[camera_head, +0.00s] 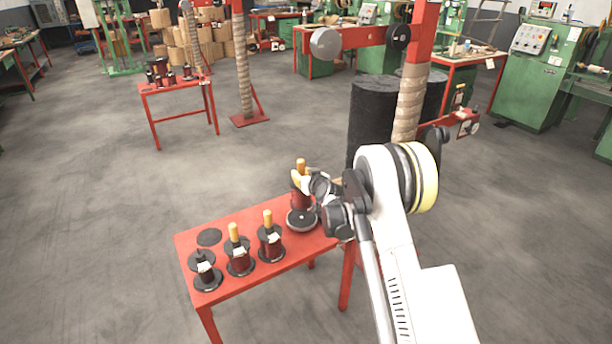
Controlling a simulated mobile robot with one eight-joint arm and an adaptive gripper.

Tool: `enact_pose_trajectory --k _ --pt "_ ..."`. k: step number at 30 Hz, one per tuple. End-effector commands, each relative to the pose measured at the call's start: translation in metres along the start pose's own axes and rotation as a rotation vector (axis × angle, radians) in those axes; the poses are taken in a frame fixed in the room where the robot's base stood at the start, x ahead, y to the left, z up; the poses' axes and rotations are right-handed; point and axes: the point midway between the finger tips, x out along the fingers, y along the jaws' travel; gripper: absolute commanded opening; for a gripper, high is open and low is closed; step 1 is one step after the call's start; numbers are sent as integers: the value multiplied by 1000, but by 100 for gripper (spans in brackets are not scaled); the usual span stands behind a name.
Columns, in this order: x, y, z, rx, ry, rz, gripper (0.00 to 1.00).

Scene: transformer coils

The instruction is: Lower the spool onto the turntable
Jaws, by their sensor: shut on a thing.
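A dark red spool (299,201) with a pale wooden peg on top is upright at the right end of the red table. My gripper (300,181) is shut on its upper part, reaching in from the right. The turntable (302,225), a round grey disc with a dark top, sits on the table directly under the spool. The spool's lower end is close to the disc; I cannot tell whether they touch. My gripper and wrist hide part of the spool's right side.
Several other spools stand left on the red table (240,287), one at the front left (206,272) without a peg. A flat black disc (209,237) lies behind them. A rope-wrapped red post (409,105) and black drums (375,115) stand behind my arm. Open floor lies left.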

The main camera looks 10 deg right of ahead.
Motion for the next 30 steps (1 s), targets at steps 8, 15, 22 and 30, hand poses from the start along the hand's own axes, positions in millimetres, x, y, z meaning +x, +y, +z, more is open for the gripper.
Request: enact_pose_trajectory --k 8,15,22,30 --pt "3 -2 7 0 1 -2 0" --pt "10 -2 28 0 2 -1 0" --pt "17 -1 48 0 2 -1 0" --pt "18 -1 50 0 2 -1 0"
